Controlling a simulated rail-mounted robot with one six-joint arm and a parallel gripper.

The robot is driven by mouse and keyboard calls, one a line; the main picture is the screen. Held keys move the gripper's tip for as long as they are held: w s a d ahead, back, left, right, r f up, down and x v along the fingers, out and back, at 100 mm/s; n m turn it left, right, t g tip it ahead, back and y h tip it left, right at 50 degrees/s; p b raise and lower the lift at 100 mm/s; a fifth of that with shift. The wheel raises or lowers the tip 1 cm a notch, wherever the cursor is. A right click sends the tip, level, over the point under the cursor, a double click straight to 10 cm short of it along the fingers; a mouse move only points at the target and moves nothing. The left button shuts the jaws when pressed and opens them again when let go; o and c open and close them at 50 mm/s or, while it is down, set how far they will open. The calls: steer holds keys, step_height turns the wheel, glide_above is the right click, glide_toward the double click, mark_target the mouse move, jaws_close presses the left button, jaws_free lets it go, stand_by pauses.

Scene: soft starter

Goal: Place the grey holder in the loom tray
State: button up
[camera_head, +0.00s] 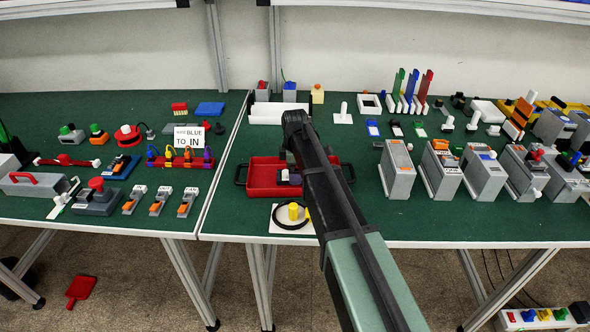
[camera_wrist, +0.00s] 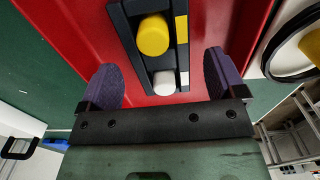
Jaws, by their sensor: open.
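The red loom tray (camera_head: 262,183) lies near the front edge of the right-hand table. In the wrist view its red floor and rim (camera_wrist: 225,20) fill much of the picture. A dark grey holder (camera_wrist: 158,63) with a yellow round peg, a white round peg and yellow and white side patches shows over the red floor. In the head view a small dark item with a white part (camera_head: 288,178) shows inside the tray, partly hidden by my arm. My gripper (camera_wrist: 163,76) is open, with its two purple-grey fingers apart on either side of the holder's near end. I see no contact with it.
A black ring (camera_head: 292,216) with a yellow cylinder lies on a white plate just in front of the tray. White bins (camera_head: 280,110) stand behind it. Grey boxes (camera_head: 397,168) stand to the right. Some green tabletop beside the tray is clear.

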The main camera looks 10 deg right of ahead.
step_height(320, 180, up, 11)
steer(key=p, duration=0.9)
steer(key=shift+f, duration=0.2)
steer(key=s+m, duration=1.5)
steer(key=s, duration=1.2)
steer(key=shift+s+a+m, duration=0.15)
steer(key=shift+s+m, duration=0.05)
steer(key=shift+m, duration=0.2)
